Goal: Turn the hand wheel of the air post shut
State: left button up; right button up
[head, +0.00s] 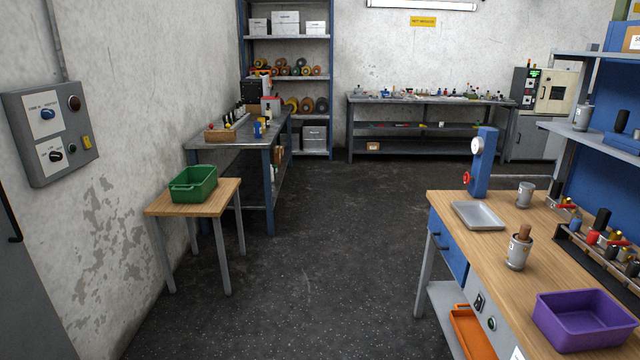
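The air post is a blue upright column (484,162) at the far left corner of the wooden workbench on the right. A white round gauge (477,146) sits on its upper part. The small red hand wheel (467,178) sticks out from the left side of the post, lower down. It is too small to tell how far it is turned. Neither of my grippers is in the head view, and nothing touches the wheel.
A small table (222,197) with a green crate (193,184) stands left. The dark floor (320,270) between them is clear.

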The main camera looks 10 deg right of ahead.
aim_at(467, 176)
jog(key=i, duration=2.15)
jog(key=i+j+z, duration=0.1)
jog(key=i, duration=0.95)
jog(key=i+z, duration=0.4)
jog(key=i+j+z, duration=0.25)
jog(key=z, duration=0.15)
jog(key=i+j+z, duration=0.75)
jog(key=k+l, duration=0.1)
